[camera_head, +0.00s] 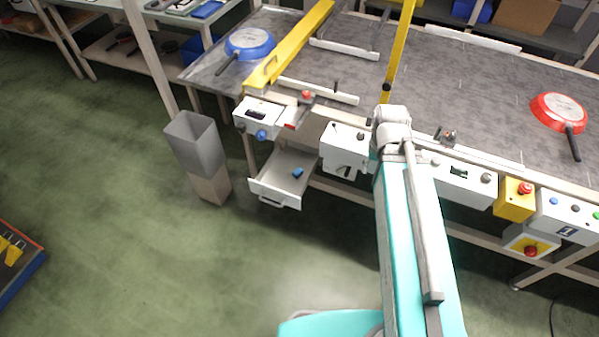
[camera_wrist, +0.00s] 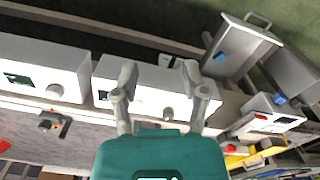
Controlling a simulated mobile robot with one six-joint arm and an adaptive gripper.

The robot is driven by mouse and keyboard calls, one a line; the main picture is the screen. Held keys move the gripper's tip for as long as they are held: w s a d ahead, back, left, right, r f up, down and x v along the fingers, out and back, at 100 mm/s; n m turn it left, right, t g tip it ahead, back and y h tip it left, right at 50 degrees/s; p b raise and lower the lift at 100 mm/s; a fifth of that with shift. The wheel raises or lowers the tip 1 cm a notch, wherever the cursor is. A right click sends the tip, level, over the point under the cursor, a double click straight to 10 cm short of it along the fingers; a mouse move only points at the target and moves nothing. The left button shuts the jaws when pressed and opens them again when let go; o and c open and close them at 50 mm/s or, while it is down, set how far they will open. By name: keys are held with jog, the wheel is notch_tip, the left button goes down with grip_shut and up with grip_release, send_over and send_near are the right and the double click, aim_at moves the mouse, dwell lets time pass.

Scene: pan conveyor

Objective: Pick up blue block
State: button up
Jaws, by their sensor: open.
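The small blue block (camera_head: 297,173) lies inside the open white drawer (camera_head: 273,194) under the conveyor table's left part. In the wrist view the blue block (camera_wrist: 220,57) shows in the drawer (camera_wrist: 247,32), to the upper right of my gripper (camera_wrist: 159,72). My gripper's two fingers are spread apart with nothing between them, over the front control boxes and away from the block. In the head view my arm reaches the table's front edge, and its fingers cannot be made out.
A tall grey bin (camera_head: 192,140) stands left of the drawer. Control boxes (camera_head: 465,178) line the table's front. A blue pan (camera_head: 249,42) and a red pan (camera_head: 558,110) lie on the table (camera_head: 445,85). Yellow bars (camera_head: 290,48) cross above. The floor before the drawer is clear.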

jog(key=shift+o, duration=1.8)
jog(key=shift+w+a+f, duration=0.1)
jog(key=shift+a+f, duration=0.05)
jog(key=shift+f, duration=0.05)
jog(key=w+a+f+n+t+h+b, duration=0.1)
jog(key=w+a+f+n+h+b, duration=0.1)
jog(key=w+a+f+n+b, duration=0.6)
jog(key=w+a+f+n+t+h+b, duration=0.2)
jog(key=w+a+f+n+b, duration=0.2)
jog(key=f+n+b, duration=0.45)
jog(key=w+a+f+n+t+b, duration=0.2)
jog(key=w+a+f+n+b, duration=0.1)
jog(key=a+f+n+b, duration=0.3)
jog(key=w+a+f+n+t+h+b, duration=0.1)
jog(key=a+f+n+b, duration=0.4)
jog(key=a+b, duration=0.6)
jog(key=shift+w+a+f+n+t+h+b, duration=0.15)
jog(key=shift+w+f+n+t+h+b, duration=0.3)
jog(key=shift+w, duration=0.55)
